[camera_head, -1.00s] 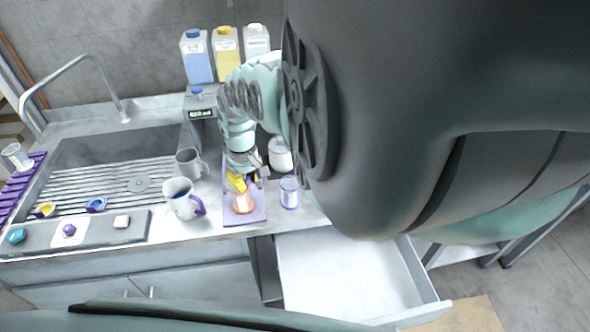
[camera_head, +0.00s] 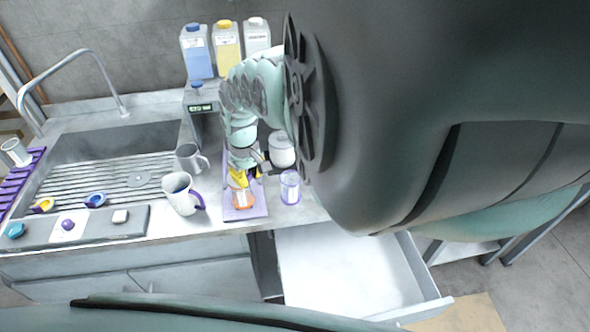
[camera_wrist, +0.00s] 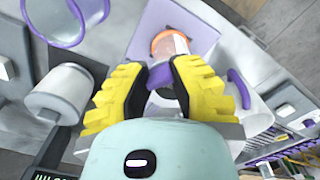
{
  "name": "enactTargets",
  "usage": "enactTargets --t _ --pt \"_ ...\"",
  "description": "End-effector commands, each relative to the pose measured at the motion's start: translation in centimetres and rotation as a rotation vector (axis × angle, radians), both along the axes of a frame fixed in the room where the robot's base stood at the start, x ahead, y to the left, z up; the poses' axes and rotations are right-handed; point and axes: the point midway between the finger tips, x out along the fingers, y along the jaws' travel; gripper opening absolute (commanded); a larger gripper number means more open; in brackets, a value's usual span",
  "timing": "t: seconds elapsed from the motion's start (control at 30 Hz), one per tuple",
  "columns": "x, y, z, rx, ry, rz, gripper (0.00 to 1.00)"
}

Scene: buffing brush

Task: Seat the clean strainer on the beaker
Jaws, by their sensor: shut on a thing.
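My gripper (camera_wrist: 158,80) points down at the lilac mat (camera_head: 257,208) on the counter. Its yellow fingers are closed on a small purple piece that seems to be the handle of the strainer. The strainer's round orange rim (camera_wrist: 170,44) shows just beyond the fingertips, over the mat; I cannot tell if it touches the mat. In the head view the orange rim (camera_head: 241,199) is partly hidden by the fingers. The clear beaker with a purple rim (camera_head: 290,187) stands upright to the right of the mat, with nothing on it. It also shows at the wrist view's upper left (camera_wrist: 57,18).
A white mug with a purple handle (camera_head: 180,196) and a grey mug (camera_head: 188,158) stand left of the mat. A white jar (camera_head: 282,152) stands behind the beaker. The sink (camera_head: 110,160) lies left. An open drawer (camera_head: 345,270) juts out below the counter.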

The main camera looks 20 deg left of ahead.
Motion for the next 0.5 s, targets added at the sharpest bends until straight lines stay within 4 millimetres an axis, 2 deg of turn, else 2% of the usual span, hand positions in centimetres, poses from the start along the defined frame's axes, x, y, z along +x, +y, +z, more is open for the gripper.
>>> enactTargets --t 0.33,0.37,0.4,0.5 --pt "0.25 -0.23 -0.76 0.000 -0.001 -0.008 0.00" --pt "0.25 -0.23 -0.64 0.000 -0.001 -0.008 0.26" --pt "0.26 -0.22 -0.61 0.001 -0.001 -0.008 0.30" --pt "0.26 -0.22 -0.61 0.000 -0.001 -0.008 0.30"
